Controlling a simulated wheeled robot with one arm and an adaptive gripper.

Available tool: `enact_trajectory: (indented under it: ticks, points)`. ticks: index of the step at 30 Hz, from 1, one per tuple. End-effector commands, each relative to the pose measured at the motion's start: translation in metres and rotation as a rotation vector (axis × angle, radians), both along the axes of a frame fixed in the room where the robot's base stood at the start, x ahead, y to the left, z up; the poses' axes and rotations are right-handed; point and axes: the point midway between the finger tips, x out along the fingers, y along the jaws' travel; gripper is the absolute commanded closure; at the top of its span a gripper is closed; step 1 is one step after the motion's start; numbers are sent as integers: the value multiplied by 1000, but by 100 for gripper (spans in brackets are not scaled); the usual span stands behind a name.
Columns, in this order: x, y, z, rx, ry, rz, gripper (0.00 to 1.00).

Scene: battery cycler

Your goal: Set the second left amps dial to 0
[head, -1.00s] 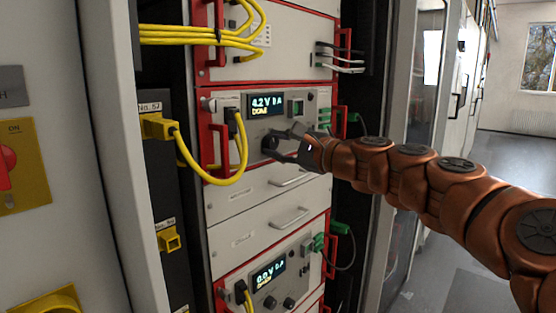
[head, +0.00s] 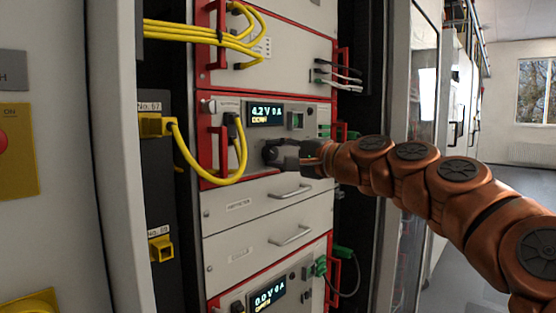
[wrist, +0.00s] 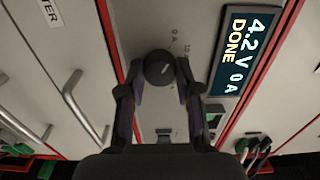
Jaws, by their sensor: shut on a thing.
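The amps dial (wrist: 159,68) is a round black knob with a light mark on its face. Small markings, including "0 A", are printed beside it. In the wrist view it sits between the two fingertips of my gripper (wrist: 160,84), which is shut on it. In the head view my gripper (head: 277,156) reaches the cycler front from the right and largely hides the dial. The display (wrist: 241,52) above the dial reads 4.2 V, 0 A, DONE; it also shows in the head view (head: 279,114).
A yellow cable (head: 195,172) loops from the unit's left side to a yellow socket. A red handle (head: 216,150) stands left of the dial. Drawers with metal handles (head: 291,192) are below. A lower unit has another display (head: 267,297).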

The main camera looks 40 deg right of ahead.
Motion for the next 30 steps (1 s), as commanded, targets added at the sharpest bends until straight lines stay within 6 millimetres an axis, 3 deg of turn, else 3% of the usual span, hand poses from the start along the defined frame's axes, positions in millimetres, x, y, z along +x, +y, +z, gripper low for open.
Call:
enact_trajectory:
  ticks: [12,13,18,20,30]
  points:
    - [0,-1,1,-8,-3,-2,100]
    - [0,-1,1,-8,-3,-2,65]
    - [0,-1,1,-7,-3,-1,48]
    - [0,0,1,-7,-3,-1,41]
    - [-2,-1,0,-7,-2,-1,41]
